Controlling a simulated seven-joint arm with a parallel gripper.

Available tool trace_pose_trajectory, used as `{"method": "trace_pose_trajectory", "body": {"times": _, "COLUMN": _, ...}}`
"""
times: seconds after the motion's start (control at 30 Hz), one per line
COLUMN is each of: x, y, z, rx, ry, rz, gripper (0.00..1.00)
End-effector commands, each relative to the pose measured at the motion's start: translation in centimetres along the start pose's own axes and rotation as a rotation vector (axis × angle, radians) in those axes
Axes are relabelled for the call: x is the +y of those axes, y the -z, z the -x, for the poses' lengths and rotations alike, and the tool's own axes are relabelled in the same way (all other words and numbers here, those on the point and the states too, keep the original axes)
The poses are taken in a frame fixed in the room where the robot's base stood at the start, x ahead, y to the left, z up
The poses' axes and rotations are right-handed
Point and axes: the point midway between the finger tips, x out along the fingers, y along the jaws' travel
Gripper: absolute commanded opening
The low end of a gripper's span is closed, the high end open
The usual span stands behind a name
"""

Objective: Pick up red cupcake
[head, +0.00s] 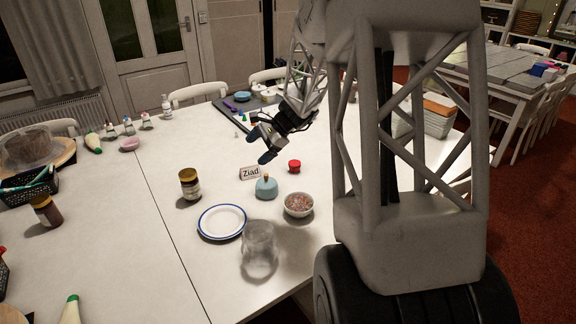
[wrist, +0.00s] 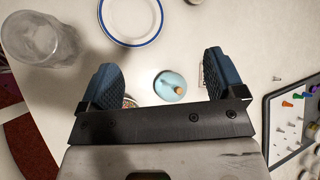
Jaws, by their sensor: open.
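A small red object (head: 294,166), which looks like the red cupcake, stands on the white table (head: 160,245) in the head view. It is right of the name card and behind the bowl. I cannot make it out in the wrist view, where the gripper body covers much of the lower part. My gripper (head: 259,147) is above the table, up and left of the red object in the head view. In the wrist view my gripper (wrist: 158,65) has its blue fingers wide apart with nothing held. A teal round bottle (wrist: 170,86) shows below, between the fingers.
The teal bottle (head: 266,188), "Ziad" card (head: 250,173), bowl (head: 298,212), blue-rimmed plate (head: 222,222), clear glass vessel (head: 259,250) and gold-lidded jar (head: 190,184) stand nearby. A dark board with coloured pegs (wrist: 295,120) lies at right in the wrist view.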

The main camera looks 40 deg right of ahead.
Motion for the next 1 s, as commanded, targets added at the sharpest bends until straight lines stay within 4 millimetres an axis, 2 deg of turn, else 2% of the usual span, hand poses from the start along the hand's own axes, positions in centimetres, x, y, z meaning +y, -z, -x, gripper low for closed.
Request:
{"method": "trace_pose_trajectory", "body": {"times": 0.03, "x": -0.5, "y": 1.8, "z": -0.1, "rx": -0.011, "ry": 0.020, "rz": -0.040, "gripper": 0.88}}
{"method": "trace_pose_trajectory", "body": {"times": 0.3, "x": -2.6, "y": 10.5, "z": -0.1, "rx": -0.071, "ry": 0.138, "rz": -0.249, "gripper": 0.88}}
{"method": "trace_pose_trajectory", "body": {"times": 0.53, "x": -3.4, "y": 18.5, "z": 0.1, "rx": -0.127, "ry": 0.245, "rz": -0.424, "gripper": 0.88}}
{"method": "trace_pose_trajectory", "body": {"times": 0.8, "x": -3.1, "y": 28.4, "z": 0.4, "rx": -0.194, "ry": 0.375, "rz": -0.623, "gripper": 0.88}}
{"method": "trace_pose_trajectory", "body": {"times": 1.0, "x": -2.2, "y": 34.4, "z": 0.7, "rx": -0.238, "ry": 0.458, "rz": -0.740, "gripper": 0.88}}
